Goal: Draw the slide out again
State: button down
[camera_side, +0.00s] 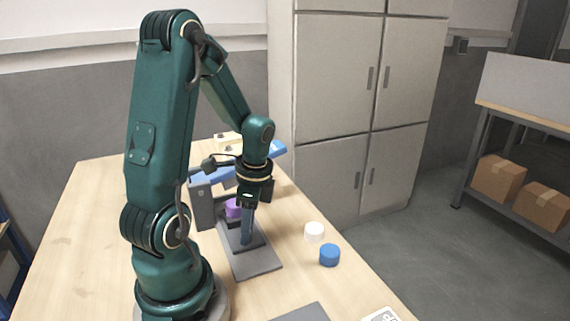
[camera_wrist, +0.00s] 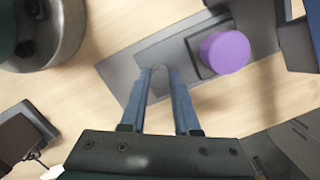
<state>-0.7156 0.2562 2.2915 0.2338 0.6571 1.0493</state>
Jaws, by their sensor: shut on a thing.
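My gripper (camera_side: 247,241) points straight down over a grey slide, its blue fingers low at the slide's outer end. In the wrist view the fingertips (camera_wrist: 160,70) close on a small grey grip of the slide (camera_wrist: 183,88); the grip is mostly hidden between them. A purple cylinder (camera_wrist: 224,52) stands upright on a dark square seat at the slide's inner end. It also shows in the side view (camera_side: 233,209), partly behind my gripper. The slide lies on a longer grey base plate (camera_side: 256,267), which reaches under a grey frame (camera_side: 204,204) with a blue top.
A white cylinder (camera_side: 314,231) and a blue cylinder (camera_side: 329,255) stand on the wooden table to the right of the base plate. A dark grey flat panel (camera_side: 302,313) lies at the front. Bare table shows between them.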

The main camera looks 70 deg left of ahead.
jog(key=shift+w+d, duration=0.1)
jog(key=shift+d, duration=2.1)
jog(key=c, duration=0.7)
grip_release()
jog(key=shift+r, duration=3)
jog(key=d+r+n+t, duration=0.2)
jog(key=d, duration=0.1)
jog(key=d+r+n+t, duration=0.2)
jog(key=d, duration=0.2)
jog(key=d+r+n+t, duration=0.2)
jog(key=d+r+t, duration=0.1)
jog(key=d, duration=0.1)
jog(key=shift+w+d+r+h, duration=0.1)
jog(key=shift+w+d+h, duration=0.1)
jog(key=shift+w+h, duration=0.2)
